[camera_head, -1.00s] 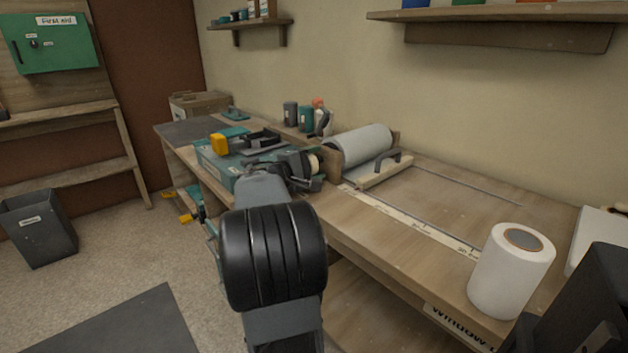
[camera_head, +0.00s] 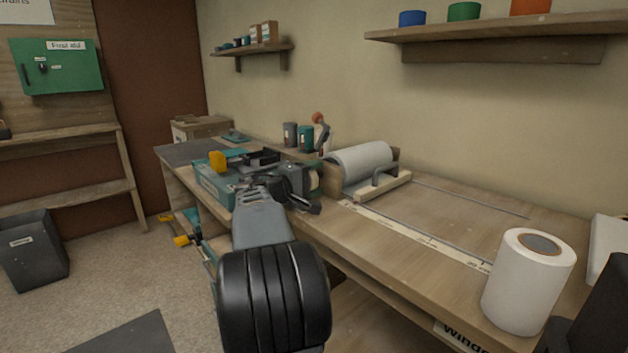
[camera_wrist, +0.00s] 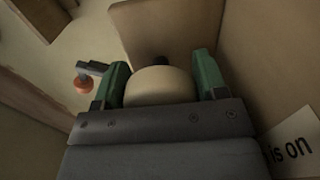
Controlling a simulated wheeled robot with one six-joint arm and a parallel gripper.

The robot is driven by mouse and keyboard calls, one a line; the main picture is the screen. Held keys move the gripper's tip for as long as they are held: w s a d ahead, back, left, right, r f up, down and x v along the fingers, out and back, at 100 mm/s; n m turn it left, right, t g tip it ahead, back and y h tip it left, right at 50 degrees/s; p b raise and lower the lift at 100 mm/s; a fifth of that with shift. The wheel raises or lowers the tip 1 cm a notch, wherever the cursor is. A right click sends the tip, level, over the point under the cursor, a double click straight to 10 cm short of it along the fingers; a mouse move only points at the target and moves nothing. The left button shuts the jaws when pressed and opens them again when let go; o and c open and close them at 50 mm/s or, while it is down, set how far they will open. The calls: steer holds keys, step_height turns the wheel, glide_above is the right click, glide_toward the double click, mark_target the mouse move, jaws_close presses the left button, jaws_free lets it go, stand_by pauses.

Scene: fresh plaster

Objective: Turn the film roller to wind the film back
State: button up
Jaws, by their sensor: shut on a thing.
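The film roller (camera_head: 362,164) is a thick pale grey roll lying in a wooden cradle on the bench against the wall. My gripper (camera_head: 313,181) is at the roller's left end. In the wrist view, my gripper's green fingers (camera_wrist: 160,82) are shut on a pale round knob (camera_wrist: 158,88), one finger on each side. A wooden panel (camera_wrist: 165,30) stands just beyond the knob. A flat wooden bar with a dark handle (camera_head: 378,185) lies in front of the roller. The knob's turn angle cannot be told.
A white upright roll (camera_head: 521,290) stands on the bench at the right. A teal box (camera_head: 216,186) and canisters (camera_head: 305,138) stand left of the roller. The bench top (camera_head: 450,215) right of the bar is mostly clear. A shelf (camera_head: 490,40) hangs above.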

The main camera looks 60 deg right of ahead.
steer(key=o, duration=0.9)
steer(key=p+v, duration=0.2)
steer(key=v, duration=1.1)
steer(key=shift+w+a, duration=0.2)
steer(key=shift+a, duration=0.15)
steer(key=s+a+r+n+t+y+p, duration=0.1)
steer(key=a+r+t+y+p, duration=0.2)
steer(key=a+p, duration=0.7)
steer(key=s+a+r+n+t+y+p, duration=0.1)
steer(key=a+r+t+y+p, duration=0.2)
steer(key=a+r+y+p, duration=0.2)
steer(key=s+a+r+n+t+y+p, duration=0.1)
steer(key=s+a+r+t+y+p, duration=0.1)
steer(key=a+y+p, duration=0.7)
steer(key=a+r+t+p, duration=0.1)
steer(key=a+r+p, duration=0.1)
steer(key=a+p, duration=0.5)
steer(key=shift+a+n+p, duration=0.3)
steer(key=shift+p, duration=0.2)
